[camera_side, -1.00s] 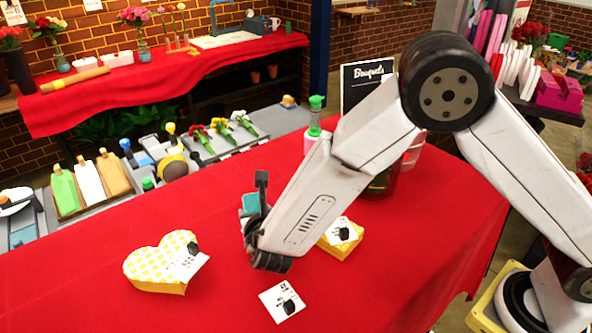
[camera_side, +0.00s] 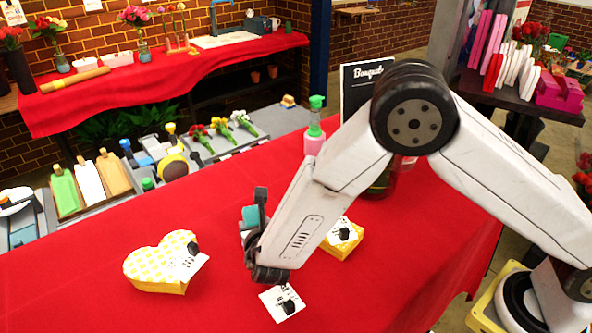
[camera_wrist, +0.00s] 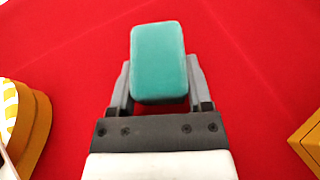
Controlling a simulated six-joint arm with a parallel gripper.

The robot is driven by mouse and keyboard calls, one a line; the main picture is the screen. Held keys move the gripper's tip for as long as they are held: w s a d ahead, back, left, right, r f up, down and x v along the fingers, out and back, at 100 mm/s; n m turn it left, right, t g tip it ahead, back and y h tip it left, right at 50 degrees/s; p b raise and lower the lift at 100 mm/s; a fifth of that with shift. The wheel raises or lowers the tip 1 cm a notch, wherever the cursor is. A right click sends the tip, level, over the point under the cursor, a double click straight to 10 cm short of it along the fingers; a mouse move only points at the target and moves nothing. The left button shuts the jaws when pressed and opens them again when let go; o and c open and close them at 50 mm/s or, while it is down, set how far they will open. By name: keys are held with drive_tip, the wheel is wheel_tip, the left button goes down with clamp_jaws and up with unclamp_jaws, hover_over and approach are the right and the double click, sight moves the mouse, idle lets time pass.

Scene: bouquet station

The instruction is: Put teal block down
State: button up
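The teal block (camera_wrist: 158,62) sits between the two fingers of my gripper (camera_wrist: 159,88) in the wrist view, with a finger against each side. In the side view the teal block (camera_side: 250,217) shows in part at my gripper (camera_side: 252,212), left of the wrist. The arm hides the rest of it. My gripper is shut on the block, over the red tablecloth (camera_side: 110,250). I cannot tell whether the block touches the cloth.
A yellow heart-shaped box (camera_side: 160,264) with a card lies to the left. A yellow square box (camera_side: 340,245) lies right of the gripper, partly behind the arm. A white card (camera_side: 281,303) lies in front. A spray bottle (camera_side: 314,130) stands behind. Red cloth around the block is clear.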

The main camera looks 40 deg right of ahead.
drive_tip(key=o, duration=0.4)
drive_tip(key=shift+r, duration=0.2)
drive_tip(key=v, duration=1.2)
drive_tip(key=shift+a, duration=0.1)
